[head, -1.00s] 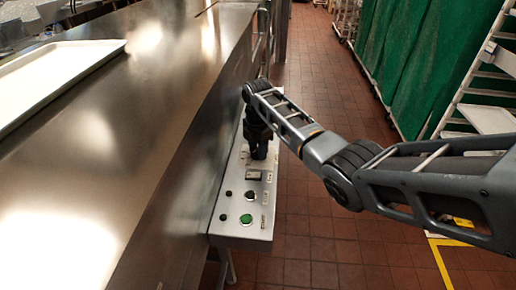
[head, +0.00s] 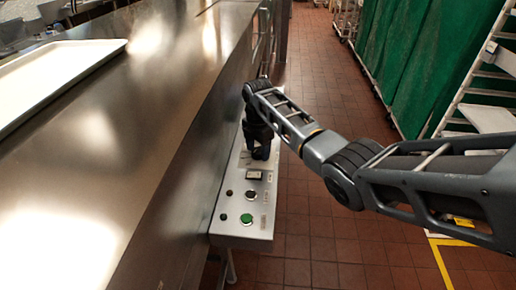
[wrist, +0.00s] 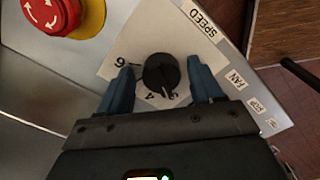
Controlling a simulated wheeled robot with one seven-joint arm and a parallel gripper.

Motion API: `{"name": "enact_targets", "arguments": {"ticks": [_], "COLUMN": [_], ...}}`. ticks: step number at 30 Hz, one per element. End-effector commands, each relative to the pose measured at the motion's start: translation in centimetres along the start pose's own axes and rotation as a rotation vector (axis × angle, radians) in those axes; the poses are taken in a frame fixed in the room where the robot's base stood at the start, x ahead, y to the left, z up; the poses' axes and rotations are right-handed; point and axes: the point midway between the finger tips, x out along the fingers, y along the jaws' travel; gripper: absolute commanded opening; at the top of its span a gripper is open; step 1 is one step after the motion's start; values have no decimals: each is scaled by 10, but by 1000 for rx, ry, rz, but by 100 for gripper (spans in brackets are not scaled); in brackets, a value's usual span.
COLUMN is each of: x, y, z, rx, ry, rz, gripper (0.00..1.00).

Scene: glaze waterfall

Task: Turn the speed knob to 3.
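The speed knob (wrist: 161,74) is a small round black knob on a pale dial plate in the wrist view, beside a label reading SPEED (wrist: 199,20). Numbers stand around the knob; a 6-like figure is at its left and a 4 below, the others partly hidden or unclear. A light mark on the knob's lower side points down in the picture. My gripper (wrist: 161,80) is open, with one blue finger on each side of the knob and small gaps showing. In the head view my gripper (head: 262,152) is down at the control panel and hides the knob.
A red emergency button (wrist: 50,12) on a yellow base is close by. The control panel (head: 228,226) carries a green button (head: 247,219) and several dark ones. A steel counter (head: 130,130) with a white tray (head: 50,75) is on the left.

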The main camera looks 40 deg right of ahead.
Motion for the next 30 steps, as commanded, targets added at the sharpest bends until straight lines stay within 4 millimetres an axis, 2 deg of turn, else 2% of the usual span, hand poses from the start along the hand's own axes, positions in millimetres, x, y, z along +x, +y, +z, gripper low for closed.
{"name": "enact_targets", "arguments": {"ticks": [10,22,30], "x": [-4,-62,-78], "y": [0,0,0], "z": [1,1,0], "rx": [2,2,1], "ry": [0,0,0], "rz": [0,2,-1], "gripper": [69,69,69]}}
